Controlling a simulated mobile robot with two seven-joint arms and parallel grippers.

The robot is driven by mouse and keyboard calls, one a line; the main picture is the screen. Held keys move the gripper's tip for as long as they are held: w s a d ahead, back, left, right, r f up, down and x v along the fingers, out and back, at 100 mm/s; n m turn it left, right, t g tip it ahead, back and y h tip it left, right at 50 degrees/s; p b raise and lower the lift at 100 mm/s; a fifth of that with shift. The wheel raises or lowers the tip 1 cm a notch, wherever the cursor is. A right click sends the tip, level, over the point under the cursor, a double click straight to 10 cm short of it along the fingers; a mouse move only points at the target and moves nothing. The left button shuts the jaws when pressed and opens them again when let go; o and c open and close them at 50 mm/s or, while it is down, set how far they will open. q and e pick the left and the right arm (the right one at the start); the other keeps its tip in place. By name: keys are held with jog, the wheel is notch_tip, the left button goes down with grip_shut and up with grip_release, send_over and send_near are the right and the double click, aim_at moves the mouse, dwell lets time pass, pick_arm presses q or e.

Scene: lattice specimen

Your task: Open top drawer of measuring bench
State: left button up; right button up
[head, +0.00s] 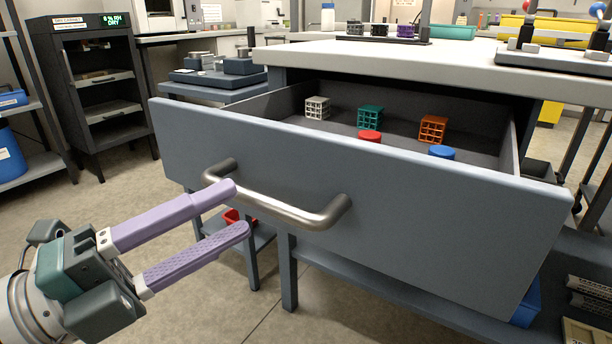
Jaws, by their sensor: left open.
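The top drawer (400,215) of the measuring bench (390,62) stands pulled out, and its inside shows. Its bar handle (285,208) is on the front panel. In the drawer lie a white lattice cube (317,108), a teal one (370,117), an orange one (432,129), a red round piece (369,136) and a blue round piece (441,152). My left gripper (240,209) is open, its two purple fingers apart, with the tips at the left end of the handle. I cannot tell whether they touch it. My right gripper is not in view.
A dark dry cabinet (95,85) stands at the back left. A side table (215,85) with grey devices is behind the drawer's left end. Racks with coloured pieces stand on the bench top.

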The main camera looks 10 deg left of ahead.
pick_arm(q)
jog(key=v, duration=0.5)
jog(key=shift+s+a+f, duration=0.1)
jog(key=shift+s+a, duration=0.1)
